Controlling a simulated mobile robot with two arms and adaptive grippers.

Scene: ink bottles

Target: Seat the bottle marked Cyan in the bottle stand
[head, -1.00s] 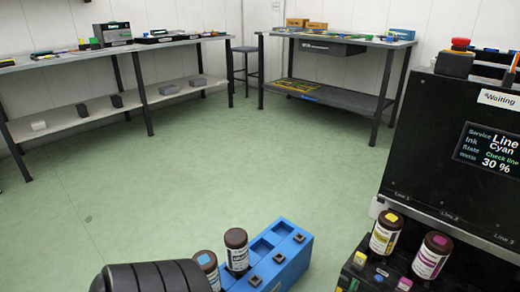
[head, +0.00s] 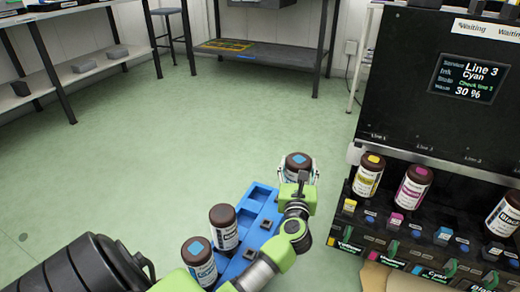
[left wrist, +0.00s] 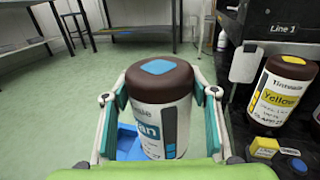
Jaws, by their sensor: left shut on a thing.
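My left gripper (head: 298,172) is shut on a brown-capped bottle (head: 297,160) with a blue square on its cap. In the left wrist view the held bottle (left wrist: 160,105) stands upright between the fingers, its label ending in "an". The blue bottle stand (head: 232,268) has square pockets; the held bottle is by its far end, and its base is hidden in the head view. Blue shows below the bottle in the left wrist view; I cannot tell whether they touch. Two bottles stand at the near end, one dark-capped (head: 223,228), one blue-marked (head: 198,262). My right gripper is not in view.
Right of the stand is a black ink machine (head: 415,100) whose screen (head: 468,78) reads Line 3, Cyan, 30 %. Its front row holds yellow (head: 368,178), magenta (head: 412,188) and black (head: 505,215) bottles, with a gap before the black one. Green floor lies open to the left.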

